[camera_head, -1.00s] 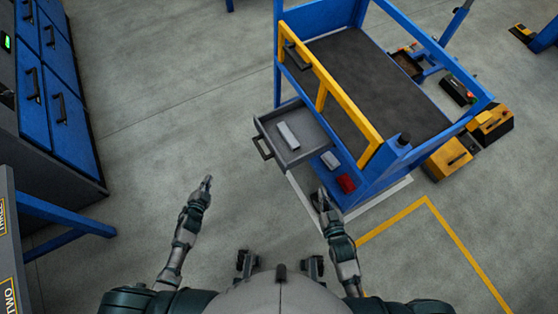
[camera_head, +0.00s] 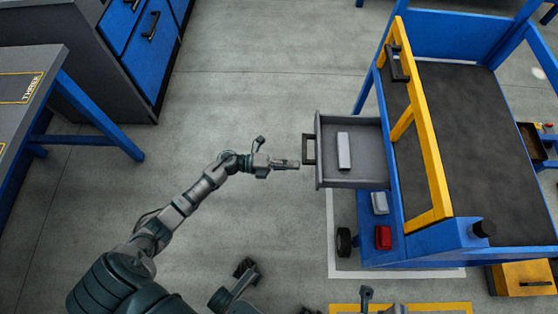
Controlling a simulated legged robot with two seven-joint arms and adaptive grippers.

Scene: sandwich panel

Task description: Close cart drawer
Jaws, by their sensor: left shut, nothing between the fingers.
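The blue cart (camera_head: 395,225) with a yellow rail stands at the right. Its grey drawer (camera_head: 365,166) is pulled out to the left, and a pale block (camera_head: 344,151) lies inside. The black drawer handle (camera_head: 308,149) is on the drawer's left front. My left gripper (camera_head: 288,163) is shut and empty, pointing right, with its tip just left of the handle's lower end. I cannot tell whether they touch. What seems to be my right gripper (camera_head: 367,294) shows only in part at the bottom edge, its fingers unclear.
A red box (camera_head: 383,237) and a pale box (camera_head: 379,203) sit low on the cart, below the drawer. A grey table (camera_head: 25,85) and blue cabinet (camera_head: 150,50) stand at the left. The floor between them and the cart is clear.

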